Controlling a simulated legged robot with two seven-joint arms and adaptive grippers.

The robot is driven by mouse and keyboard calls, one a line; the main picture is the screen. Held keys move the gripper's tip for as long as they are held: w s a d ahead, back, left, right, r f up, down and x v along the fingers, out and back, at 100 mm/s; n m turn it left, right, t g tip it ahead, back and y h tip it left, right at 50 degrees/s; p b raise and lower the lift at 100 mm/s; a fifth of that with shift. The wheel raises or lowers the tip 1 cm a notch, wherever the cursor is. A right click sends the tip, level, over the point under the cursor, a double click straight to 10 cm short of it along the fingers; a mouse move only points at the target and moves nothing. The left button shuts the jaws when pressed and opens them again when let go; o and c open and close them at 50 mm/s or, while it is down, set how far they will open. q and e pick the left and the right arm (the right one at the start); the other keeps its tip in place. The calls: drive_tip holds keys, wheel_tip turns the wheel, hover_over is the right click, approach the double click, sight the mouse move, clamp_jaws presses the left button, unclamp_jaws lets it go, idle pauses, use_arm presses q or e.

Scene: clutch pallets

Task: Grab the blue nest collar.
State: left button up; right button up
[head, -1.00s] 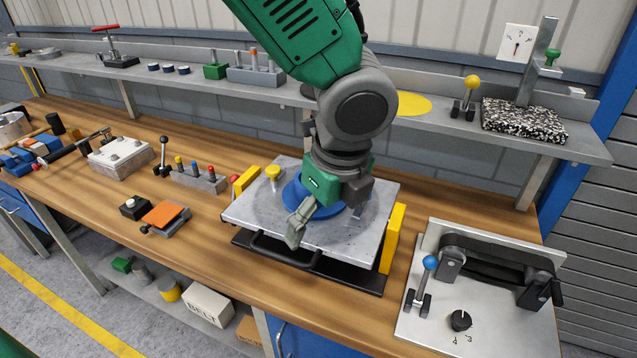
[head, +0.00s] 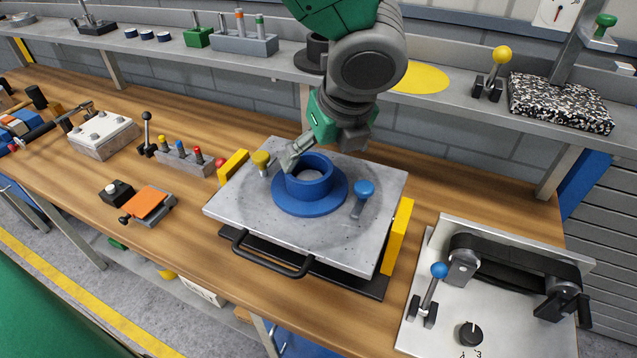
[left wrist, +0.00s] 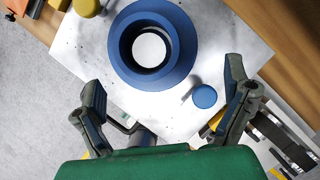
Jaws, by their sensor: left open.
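The blue nest collar (head: 322,203) is a wide flanged ring with a raised round neck. It sits on a grey metal plate (head: 235,204) on the bench. In the left wrist view the collar (left wrist: 122,62) is at top centre, with a pale disc inside its bore. My left gripper (head: 292,157) is open and empty. In the head view it is at the collar's back left, and one finger hides the other. In the left wrist view both fingers (left wrist: 165,75) are spread wide below the collar, with nothing between them. My right gripper is not in view.
A yellow knob (head: 261,159) and a blue knob (head: 364,188) stand on the plate either side of the collar. Yellow blocks (head: 397,236) flank the plate, with a black handle (head: 270,262) in front. A belt unit (head: 510,265) stands right. A shelf runs behind.

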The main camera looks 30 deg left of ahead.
sight(307, 175)
use_arm(q)
drive_tip(key=shift+w+a+f, duration=0.15)
drive_tip(key=shift+a+f, duration=0.05)
drive_tip(key=shift+f, duration=0.2)
drive_tip(key=a+f, duration=0.4)
drive_tip(key=f, duration=0.1)
drive_tip(key=shift+w+a, duration=0.25)
drive_tip(key=shift+a, duration=0.1)
drive_tip(key=shift+w+d+f, duration=0.1)
drive_tip(key=shift+w+d, duration=0.05)
drive_tip(key=shift+d, duration=0.8)
drive_tip(key=shift+d+r, duration=0.2)
drive_tip(key=shift+d, duration=0.1)
drive_tip(key=c, duration=0.4)
drive_tip(key=shift+d+r, duration=0.1)
drive_tip(key=shift+d, duration=0.05)
drive_tip(key=c, duration=0.7)
drive_tip(key=shift+s, duration=0.2)
drive_tip(key=c, duration=0.3)
drive_tip(key=shift+a, duration=0.8)
drive_tip(key=shift+c, duration=0.2)
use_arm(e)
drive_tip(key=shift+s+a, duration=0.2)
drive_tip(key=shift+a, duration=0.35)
